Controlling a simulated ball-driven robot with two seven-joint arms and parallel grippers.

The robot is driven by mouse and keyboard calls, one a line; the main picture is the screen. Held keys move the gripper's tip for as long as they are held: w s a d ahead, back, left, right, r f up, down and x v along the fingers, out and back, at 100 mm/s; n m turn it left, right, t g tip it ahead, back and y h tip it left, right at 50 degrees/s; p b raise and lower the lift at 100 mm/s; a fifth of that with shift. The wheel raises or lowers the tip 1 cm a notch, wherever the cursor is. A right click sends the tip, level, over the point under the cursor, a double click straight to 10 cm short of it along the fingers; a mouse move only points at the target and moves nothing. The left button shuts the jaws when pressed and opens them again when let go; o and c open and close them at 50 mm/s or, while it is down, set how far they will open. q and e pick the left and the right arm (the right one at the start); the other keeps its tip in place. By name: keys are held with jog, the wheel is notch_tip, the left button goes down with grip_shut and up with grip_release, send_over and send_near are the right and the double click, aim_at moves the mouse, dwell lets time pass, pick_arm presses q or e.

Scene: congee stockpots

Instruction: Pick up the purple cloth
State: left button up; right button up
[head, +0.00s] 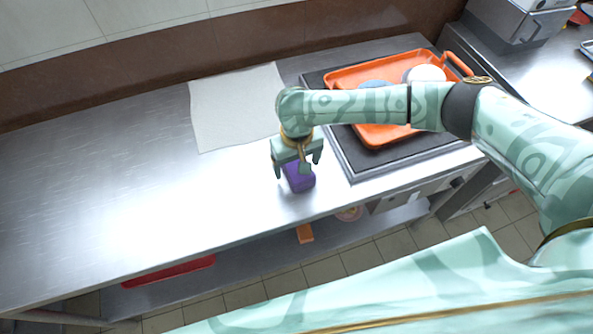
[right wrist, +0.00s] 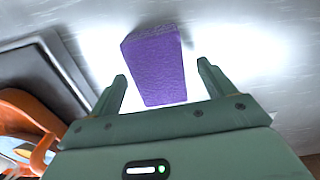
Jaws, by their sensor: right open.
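The purple cloth (head: 300,178) is a small block-like bundle on the steel counter, near its front edge. In the right wrist view the purple cloth (right wrist: 156,65) lies ahead of the fingers, between their lines. My right gripper (head: 297,171) is above the cloth, fingers pointing down, one on each side of it in the head view. In the right wrist view my right gripper (right wrist: 162,84) is open and empty, with gaps on both sides of the cloth. I cannot tell how far above it the fingertips are. My left gripper is not in view.
An orange tray (head: 340,79) with a white round item and a blue-grey item stands on a dark slab (head: 350,155) right of the cloth. A pale sheet (head: 232,100) lies behind. The steel counter (head: 120,185) is clear on the left. A red tray (head: 165,271) is on the shelf below.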

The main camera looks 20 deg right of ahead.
jog(key=shift+f, duration=0.75)
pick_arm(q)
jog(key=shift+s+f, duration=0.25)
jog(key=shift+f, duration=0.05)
pick_arm(e)
jog(key=shift+r, duration=0.1)
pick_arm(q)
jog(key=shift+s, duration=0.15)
pick_arm(e)
jog(key=c, duration=1.1)
jog(key=shift+r, duration=0.1)
